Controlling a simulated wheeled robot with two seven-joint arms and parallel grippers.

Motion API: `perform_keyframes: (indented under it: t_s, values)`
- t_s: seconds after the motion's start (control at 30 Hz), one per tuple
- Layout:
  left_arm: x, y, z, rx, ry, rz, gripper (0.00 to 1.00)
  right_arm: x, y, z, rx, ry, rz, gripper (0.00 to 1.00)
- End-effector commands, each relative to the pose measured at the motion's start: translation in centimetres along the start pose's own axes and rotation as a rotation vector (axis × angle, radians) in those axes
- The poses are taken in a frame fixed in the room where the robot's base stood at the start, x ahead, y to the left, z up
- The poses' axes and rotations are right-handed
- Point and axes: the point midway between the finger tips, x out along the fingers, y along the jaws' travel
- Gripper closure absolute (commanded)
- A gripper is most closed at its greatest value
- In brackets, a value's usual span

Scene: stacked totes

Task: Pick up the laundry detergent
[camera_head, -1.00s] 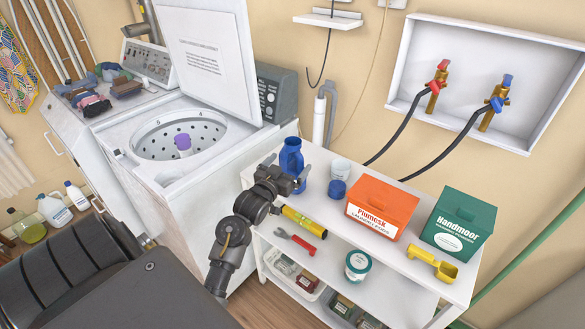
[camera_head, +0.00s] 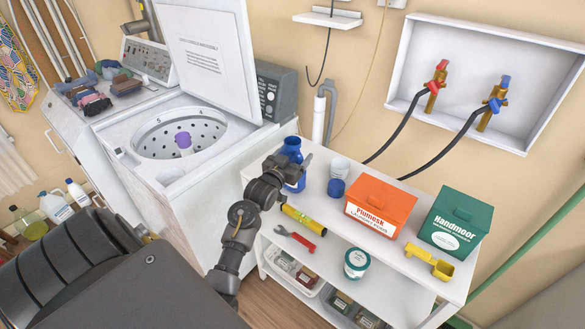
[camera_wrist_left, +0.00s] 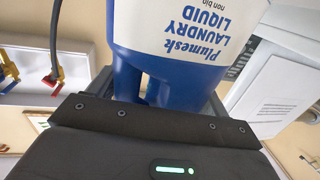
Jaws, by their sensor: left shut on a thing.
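The laundry detergent, a blue bottle (camera_head: 291,146), stands upright at the left end of the white shelf unit's top. In the left wrist view the bottle (camera_wrist_left: 129,72) fills the upper middle, its white label reading "Plumesk Laundry Liquid" upside down. My left gripper (camera_head: 290,168) reaches in from the left and is shut on the bottle at mid-height, hiding part of it. I cannot tell whether its base is off the shelf top. My right gripper is not in view.
A white cup (camera_head: 340,167) and a blue cup (camera_head: 336,188) stand close right of the bottle. Beyond are an orange box (camera_head: 380,203), a green box (camera_head: 457,220) and a yellow scoop (camera_head: 430,261). A yellow flashlight (camera_head: 303,220) lies in front. The open washer (camera_head: 181,215) stands left.

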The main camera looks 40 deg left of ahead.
Motion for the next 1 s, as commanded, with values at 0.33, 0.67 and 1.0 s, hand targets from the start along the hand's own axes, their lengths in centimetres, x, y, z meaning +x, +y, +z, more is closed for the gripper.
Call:
perform_keyframes:
  t_s: [0.33, 0.67, 1.0]
  values:
    - [0.0, 0.0, -0.3, 0.0, 0.006, -0.001, 0.84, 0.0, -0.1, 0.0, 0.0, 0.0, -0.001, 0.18]
    - [0.0, 0.0, -0.5, 0.0, 0.007, 0.0, 0.84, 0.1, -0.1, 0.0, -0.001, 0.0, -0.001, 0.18]
    - [0.1, 0.0, -2.4, 0.001, 0.01, 0.001, 0.84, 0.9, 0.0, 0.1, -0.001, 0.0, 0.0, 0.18]
